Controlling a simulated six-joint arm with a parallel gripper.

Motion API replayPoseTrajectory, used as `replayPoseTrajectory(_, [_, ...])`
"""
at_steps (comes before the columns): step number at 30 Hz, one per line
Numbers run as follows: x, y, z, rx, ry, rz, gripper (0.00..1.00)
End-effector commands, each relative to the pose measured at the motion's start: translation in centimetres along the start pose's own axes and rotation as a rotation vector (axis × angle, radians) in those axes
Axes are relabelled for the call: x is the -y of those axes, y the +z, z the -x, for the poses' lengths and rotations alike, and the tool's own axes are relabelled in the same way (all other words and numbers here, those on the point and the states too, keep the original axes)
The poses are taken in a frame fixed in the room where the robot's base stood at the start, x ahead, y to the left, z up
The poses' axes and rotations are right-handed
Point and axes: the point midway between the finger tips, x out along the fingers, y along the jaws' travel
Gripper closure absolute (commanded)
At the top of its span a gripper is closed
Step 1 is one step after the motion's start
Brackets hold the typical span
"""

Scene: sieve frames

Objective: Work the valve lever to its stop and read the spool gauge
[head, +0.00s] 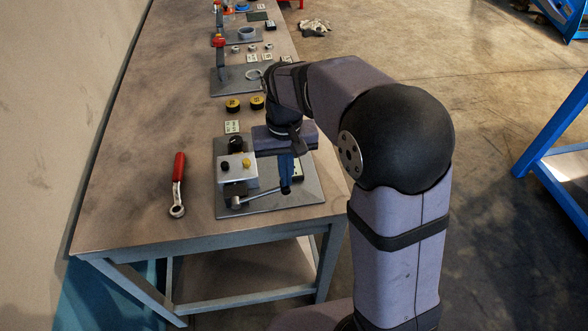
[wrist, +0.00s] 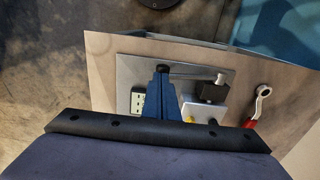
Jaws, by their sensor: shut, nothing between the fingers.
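The valve block (head: 238,172) is a silver box with a yellow and a black knob, on a grey plate (head: 305,198) at the bench's near end. Its metal lever (head: 258,198) lies along the plate's near side, pointing right to a black tip. In the wrist view the lever (wrist: 195,72) runs from its pivot to the dark knob (wrist: 162,69). My gripper (head: 286,188) is shut and empty, its blue fingers pointing down at the lever's tip; I cannot tell if they touch it. A black-and-white panel (wrist: 137,101), perhaps the gauge, is partly hidden by the fingers; its reading is illegible.
A red-handled ring wrench (head: 179,185) lies left of the plate. Behind stand two black-and-yellow round pieces (head: 245,104), a small white card (head: 232,127) and more plates with fittings. The bench's near edge is close to the plate. The bench's left side is mostly clear.

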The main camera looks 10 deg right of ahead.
Motion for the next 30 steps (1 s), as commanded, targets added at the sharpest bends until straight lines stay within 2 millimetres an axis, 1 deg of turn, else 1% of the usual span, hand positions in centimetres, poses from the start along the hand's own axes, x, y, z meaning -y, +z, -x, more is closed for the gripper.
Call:
replayPoseTrajectory(8, [-0.1, 0.0, -0.3, 0.001, 0.0, 0.0, 1.0])
replayPoseTrajectory(18, [-0.4, 0.1, -1.3, 0.002, 0.0, 0.0, 1.0])
replayPoseTrajectory(30, [-0.4, 0.0, -1.4, 0.002, 0.0, 0.0, 1.0])
